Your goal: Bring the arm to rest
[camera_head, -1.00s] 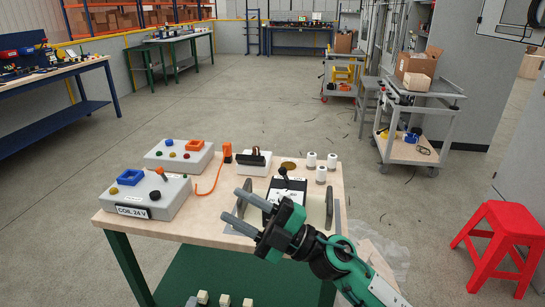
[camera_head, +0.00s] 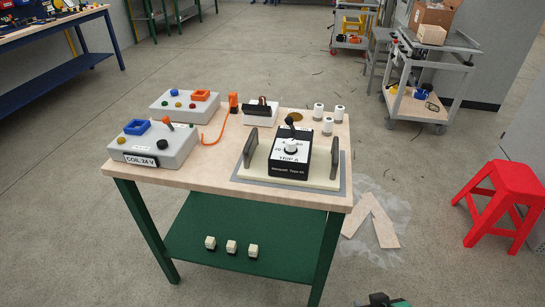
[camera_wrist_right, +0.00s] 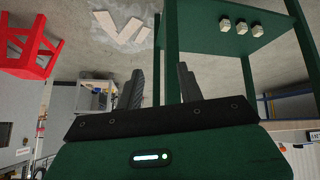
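My right arm is low, and only a small green and black part of it shows at the bottom edge of the head view. In the right wrist view my right gripper (camera_wrist_right: 161,86) has its two dark fingers apart with nothing between them. It hangs in front of the green-legged table (camera_head: 190,181), clear of the tabletop. The black TRIP device (camera_head: 291,160) with a lever and white knob stands on its cream base plate between two grey upright handles. My left gripper is not in view.
The COIL 24 V box (camera_head: 155,147) and another grey button box (camera_head: 185,105) are on the table. Several white cylinders (camera_head: 328,124) stand at its back right. White blocks (camera_head: 231,246) lie on the lower shelf. A red stool (camera_head: 507,195) and a cart (camera_head: 432,80) are at right.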

